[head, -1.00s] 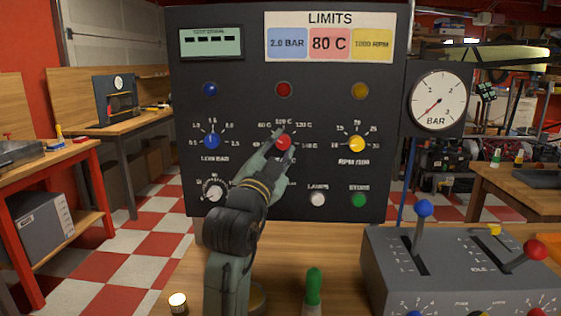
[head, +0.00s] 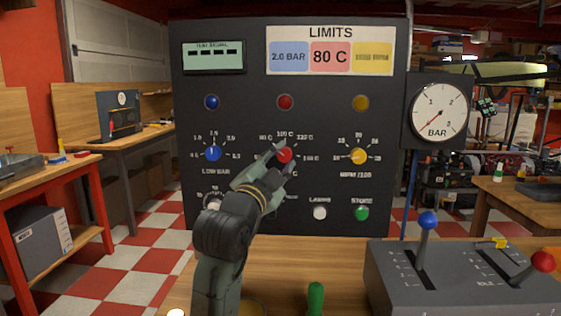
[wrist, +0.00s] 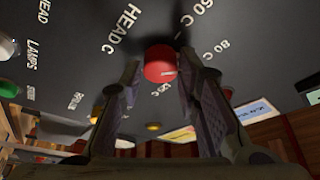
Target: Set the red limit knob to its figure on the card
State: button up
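The red limit knob (head: 285,155) sits in the middle of the dark panel (head: 330,210), below a red lamp (head: 286,102). My gripper (head: 279,158) is at this knob. In the wrist view the red knob (wrist: 159,64) lies between my gripper's (wrist: 160,78) fingertips, which are spread with visible gaps beside it. A small white mark shows on the knob's face; which figure it points at is unclear. Blurred temperature labels surround the knob, one reading 80 C (wrist: 222,45). The limits card (head: 331,50) shows 80 C on its red field. My fingers hide part of the scale.
A blue knob (head: 213,153) and a yellow knob (head: 358,156) flank the red one. White (head: 320,213) and green (head: 362,213) buttons sit below right. A lever box (head: 450,285) stands at front right, beside a green-handled object (head: 315,298). A pressure gauge (head: 439,110) hangs at right.

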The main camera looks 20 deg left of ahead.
jog(key=o, duration=0.3)
jog(key=shift+o, duration=0.2)
jog(key=v, duration=1.2)
